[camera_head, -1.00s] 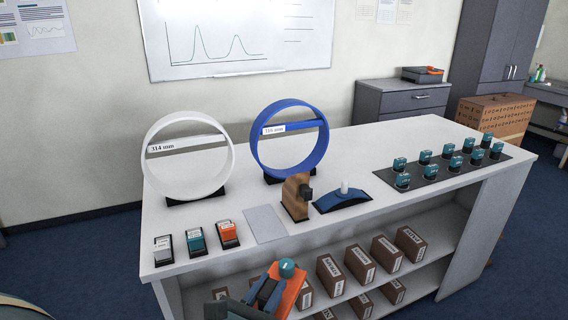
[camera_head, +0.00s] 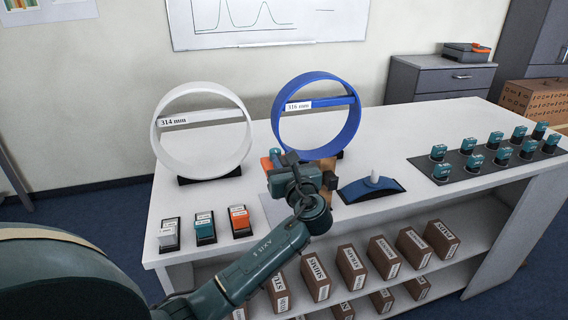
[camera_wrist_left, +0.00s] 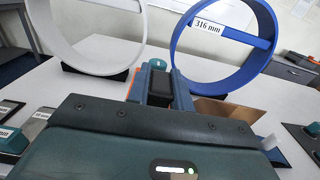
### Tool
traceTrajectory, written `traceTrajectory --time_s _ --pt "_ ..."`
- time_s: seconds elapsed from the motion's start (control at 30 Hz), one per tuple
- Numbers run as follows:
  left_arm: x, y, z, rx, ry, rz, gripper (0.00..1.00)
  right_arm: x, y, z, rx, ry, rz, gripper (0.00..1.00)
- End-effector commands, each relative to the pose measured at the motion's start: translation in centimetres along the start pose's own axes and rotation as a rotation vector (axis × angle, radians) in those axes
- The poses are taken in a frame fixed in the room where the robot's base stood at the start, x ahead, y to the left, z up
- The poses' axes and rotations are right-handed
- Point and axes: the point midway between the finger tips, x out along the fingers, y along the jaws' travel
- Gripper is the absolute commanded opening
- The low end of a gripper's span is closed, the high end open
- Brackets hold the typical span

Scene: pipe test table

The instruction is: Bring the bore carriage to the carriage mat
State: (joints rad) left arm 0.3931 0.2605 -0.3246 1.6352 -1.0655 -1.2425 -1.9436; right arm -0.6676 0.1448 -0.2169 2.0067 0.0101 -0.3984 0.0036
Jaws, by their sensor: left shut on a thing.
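My left gripper (camera_head: 289,162) is shut on an orange and dark blue thing with a round teal knob, which I take to be the bore carriage (camera_head: 267,163). It is mostly hidden behind the gripper in the head view. In the left wrist view the teal knob (camera_wrist_left: 158,64) and an orange edge show beyond the jaws. The pale grey flat sheet, apparently the carriage mat (camera_head: 271,212), lies on the table and is largely covered by the gripper and wrist. The height of the carriage above the table is hard to tell. My right gripper is not in view.
A white ring (camera_head: 160,135) and a blue ring (camera_head: 279,130) stand behind the gripper. A wooden stand (camera_head: 327,170) and a blue saddle with a white knob (camera_head: 370,190) are close at right. Small blocks (camera_head: 204,225) sit at left; a dark tray (camera_head: 424,163) holds teal-topped pieces.

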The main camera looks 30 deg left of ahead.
Motion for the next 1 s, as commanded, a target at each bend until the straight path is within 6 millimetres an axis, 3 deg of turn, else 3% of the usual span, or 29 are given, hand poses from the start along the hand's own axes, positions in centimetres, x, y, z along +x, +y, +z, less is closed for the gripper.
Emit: traceTrajectory --time_s 0.37,0.57,1.0 --pt "-0.1 0.0 0.6 0.001 -0.001 -0.003 0.00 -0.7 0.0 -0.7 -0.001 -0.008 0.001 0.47" --pt "-0.1 0.0 -1.3 0.001 -0.001 -0.002 0.00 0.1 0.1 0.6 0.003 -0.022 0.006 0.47" --pt "-0.1 0.0 -4.8 0.000 -0.002 -0.003 0.00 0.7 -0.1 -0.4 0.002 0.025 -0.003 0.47"
